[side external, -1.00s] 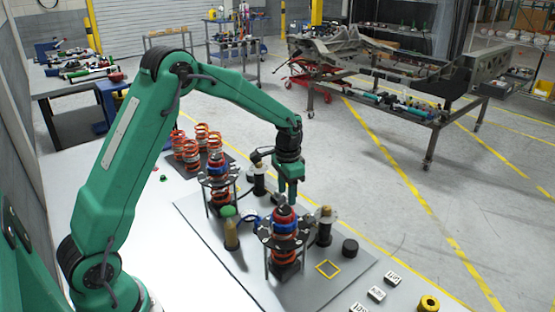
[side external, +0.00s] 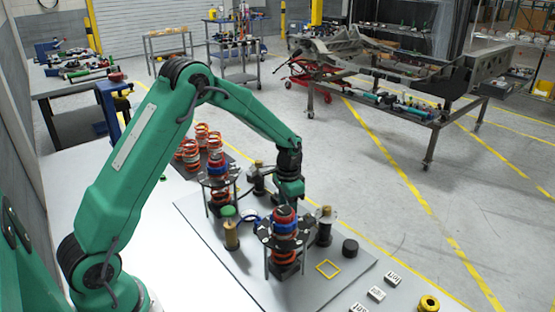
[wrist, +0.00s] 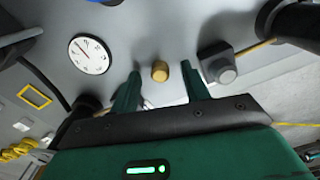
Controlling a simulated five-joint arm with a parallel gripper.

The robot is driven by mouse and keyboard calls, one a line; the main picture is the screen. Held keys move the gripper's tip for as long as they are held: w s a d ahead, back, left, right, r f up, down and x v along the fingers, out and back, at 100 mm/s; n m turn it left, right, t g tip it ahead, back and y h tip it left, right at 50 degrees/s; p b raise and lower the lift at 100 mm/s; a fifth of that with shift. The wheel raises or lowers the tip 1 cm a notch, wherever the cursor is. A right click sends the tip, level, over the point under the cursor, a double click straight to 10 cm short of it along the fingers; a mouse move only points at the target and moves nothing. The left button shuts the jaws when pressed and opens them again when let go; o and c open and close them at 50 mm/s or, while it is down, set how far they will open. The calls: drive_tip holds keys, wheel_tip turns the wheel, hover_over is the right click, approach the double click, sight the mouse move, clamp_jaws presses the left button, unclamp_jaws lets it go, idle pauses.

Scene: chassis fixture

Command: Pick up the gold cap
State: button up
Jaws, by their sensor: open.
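The gold cap (wrist: 160,71) is a small, short cylinder. In the wrist view it shows between and slightly beyond the two green fingers of my gripper (wrist: 162,80). The fingers are apart, with clear space on both sides of the cap, and nothing is held. In the side view my gripper (side external: 289,192) points down behind the front coil-spring stand, and its fingertips are mostly hidden. I cannot tell surely which gold-topped part in the side view is the cap.
A grey block with a round knob (wrist: 226,74) is close right of the fingers. A white dial (wrist: 90,55) lies to the left. The front spring stand (side external: 284,240), a green-topped post (side external: 229,228) and a black puck (side external: 350,247) share the plate.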

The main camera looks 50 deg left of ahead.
drive_tip(key=shift+c, duration=0.5)
clamp_jaws()
drive_tip(key=shift+r, duration=0.15)
wheel_tip(320, 180, up, 10)
idle(0.5)
drive_tip(key=shift+d+f, duration=0.1)
drive_tip(key=shift+f, duration=0.1)
drive_tip(key=w+d+f, duration=0.1)
drive_tip(key=w+d, duration=0.1)
drive_tip(key=d, duration=0.4)
drive_tip(key=shift+d, duration=0.15)
